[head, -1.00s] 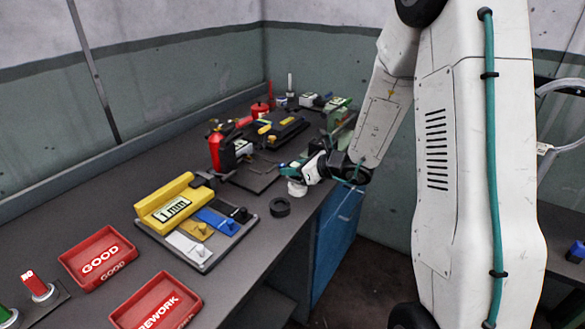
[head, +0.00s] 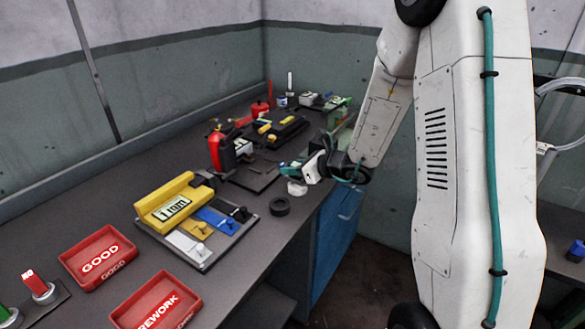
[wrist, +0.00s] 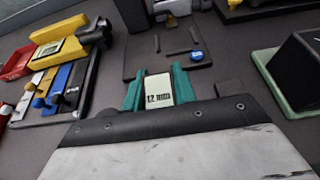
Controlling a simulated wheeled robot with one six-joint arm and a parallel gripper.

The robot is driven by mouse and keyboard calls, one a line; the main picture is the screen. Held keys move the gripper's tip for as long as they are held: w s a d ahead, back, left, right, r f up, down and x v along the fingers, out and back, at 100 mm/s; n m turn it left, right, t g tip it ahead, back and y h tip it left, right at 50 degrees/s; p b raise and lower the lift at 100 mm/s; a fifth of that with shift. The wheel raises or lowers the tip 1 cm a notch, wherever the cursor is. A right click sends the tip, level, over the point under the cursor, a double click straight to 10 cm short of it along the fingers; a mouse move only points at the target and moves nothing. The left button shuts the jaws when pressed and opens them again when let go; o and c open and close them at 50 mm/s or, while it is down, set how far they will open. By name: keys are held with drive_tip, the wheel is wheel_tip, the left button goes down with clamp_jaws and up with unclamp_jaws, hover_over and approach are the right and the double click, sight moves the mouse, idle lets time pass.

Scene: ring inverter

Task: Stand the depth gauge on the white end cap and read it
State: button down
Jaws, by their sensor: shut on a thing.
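My gripper (wrist: 158,90) has its teal fingers closed on the sides of a small white-faced device with a dark-digit display, which looks like the depth gauge (wrist: 160,91). Its digits seem to start with "1.2" or "12"; the rest is too blurred to read. In the head view, my gripper (head: 291,167) is low over the right edge of the bench. A white round piece, likely the white end cap (head: 297,188), sits just below the fingers. I cannot tell whether the gauge touches it. The wrist view does not show the cap.
A black ring (head: 279,207) lies in front of the cap. A yellow display block (head: 166,204) with coloured levers stands to the left. Red GOOD (head: 98,256) and REWORK (head: 157,300) trays are nearer.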

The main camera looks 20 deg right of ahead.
drive_tip(key=shift+f, duration=0.65)
idle(0.5)
idle(0.6)
drive_tip(key=c, duration=1)
unclamp_jaws()
drive_tip(key=shift+c, duration=0.2)
